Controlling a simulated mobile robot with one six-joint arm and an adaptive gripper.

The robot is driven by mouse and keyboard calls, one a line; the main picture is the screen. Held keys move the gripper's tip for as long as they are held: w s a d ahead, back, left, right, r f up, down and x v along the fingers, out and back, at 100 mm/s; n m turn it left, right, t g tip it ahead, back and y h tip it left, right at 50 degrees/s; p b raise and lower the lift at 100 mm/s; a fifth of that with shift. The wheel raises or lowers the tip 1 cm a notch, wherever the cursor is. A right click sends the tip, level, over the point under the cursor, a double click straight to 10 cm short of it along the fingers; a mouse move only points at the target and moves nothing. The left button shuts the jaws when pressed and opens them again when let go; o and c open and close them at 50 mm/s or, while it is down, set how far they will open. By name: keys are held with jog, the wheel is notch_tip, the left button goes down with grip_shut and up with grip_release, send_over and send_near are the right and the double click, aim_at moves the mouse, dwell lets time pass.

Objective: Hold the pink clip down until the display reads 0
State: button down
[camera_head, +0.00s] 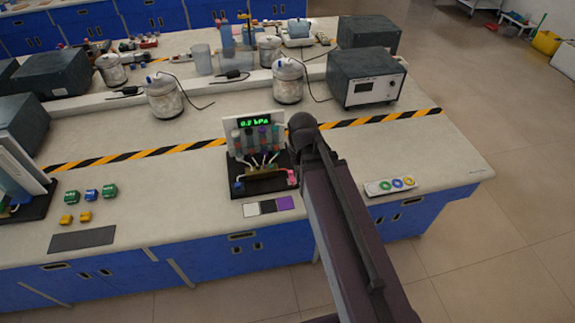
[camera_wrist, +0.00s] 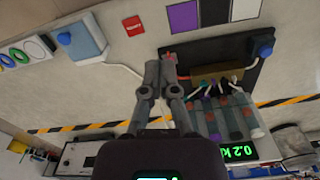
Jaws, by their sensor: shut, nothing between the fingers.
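The pink clip (camera_head: 292,177) sits at the right edge of the dark base of a small tube stand (camera_head: 262,185). In the wrist view the clip (camera_wrist: 171,57) shows as a small pinkish-red piece right by my fingertips; I cannot tell whether they press on it. My gripper (camera_wrist: 161,66) is shut with nothing between its fingers, pointing at the stand's edge. The green display (camera_head: 254,121) on top of the stand reads about 0.2 kPa; it also shows in the wrist view (camera_wrist: 238,152). In the head view my arm hides the fingers.
Several coloured tubes (camera_wrist: 222,122) stand in the rack beside my gripper. Colour cards (camera_head: 268,206) lie in front of the stand. A strip with coloured rings (camera_head: 391,186) lies to the right. A grey instrument box (camera_head: 366,78) and glass jars (camera_head: 288,80) stand behind the striped tape.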

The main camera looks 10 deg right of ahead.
aim_at(290, 171)
jog(key=w+m, duration=1.4)
jog(key=m, duration=0.2)
jog(key=shift+w+d, duration=0.15)
jog(key=shift+w, duration=0.1)
jog(key=shift+f, duration=0.25)
notch_tip(290, 171, down, 14)
jog(key=b, duration=1.4)
jog(key=shift+r, duration=0.25)
jog(key=shift+f, duration=0.1)
